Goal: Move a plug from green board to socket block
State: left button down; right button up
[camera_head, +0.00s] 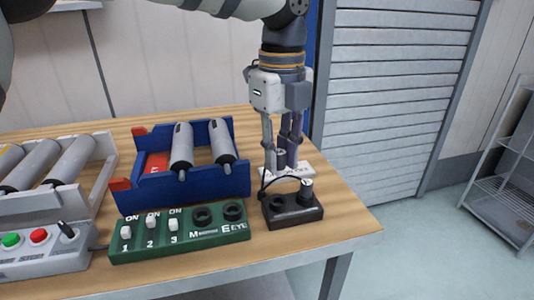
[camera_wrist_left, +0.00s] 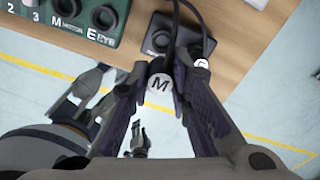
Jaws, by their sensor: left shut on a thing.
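The green board (camera_head: 180,238) lies at the table's front with three white switches and two round, empty sockets marked Motor and Eye. The black socket block (camera_head: 294,215) lies to its right. A plug with a pale top (camera_head: 306,186) stands in the block's right socket; its white label (camera_wrist_left: 202,63) is partly hidden in the left wrist view. My left gripper (camera_head: 281,160) points down just behind and above the block. It is shut on the plug marked M (camera_wrist_left: 160,84), which hangs over the block's side in the left wrist view.
A black cable (camera_head: 263,184) loops near the block. A blue holder (camera_head: 190,187) with grey cylinders stands behind the green board. A grey button box (camera_head: 40,262) and a white rack (camera_head: 104,160) are at left. The table's right edge is close to the block.

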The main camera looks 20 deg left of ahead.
aim_at(279, 175)
pick_arm(q)
jog(key=shift+w+d+f, duration=0.15)
jog(key=shift+w+f, duration=0.05)
jog(key=shift+w, duration=0.1)
jog(key=f, duration=0.2)
jog(key=f+b, duration=0.1)
jog(key=f, duration=0.1)
jog(key=shift+s+a, duration=0.15)
jog(key=shift+a, duration=0.1)
jog(key=shift+d+f, duration=0.1)
jog(key=shift+f, duration=0.3)
pick_arm(e)
jog(key=shift+s+f+g, duration=0.3)
jog(key=shift+s+f, duration=0.4)
jog(key=shift+s, duration=0.15)
pick_arm(q)
jog(key=shift+f, duration=0.1)
pick_arm(e)
jog(key=shift+w, duration=0.1)
pick_arm(q)
jog(key=shift+f, duration=0.75)
pick_arm(e)
jog(key=shift+w+r, duration=0.1)
jog(key=shift+r, duration=0.05)
pick_arm(q)
jog(key=shift+f, duration=0.25)
pick_arm(e)
jog(key=shift+w+r, duration=0.1)
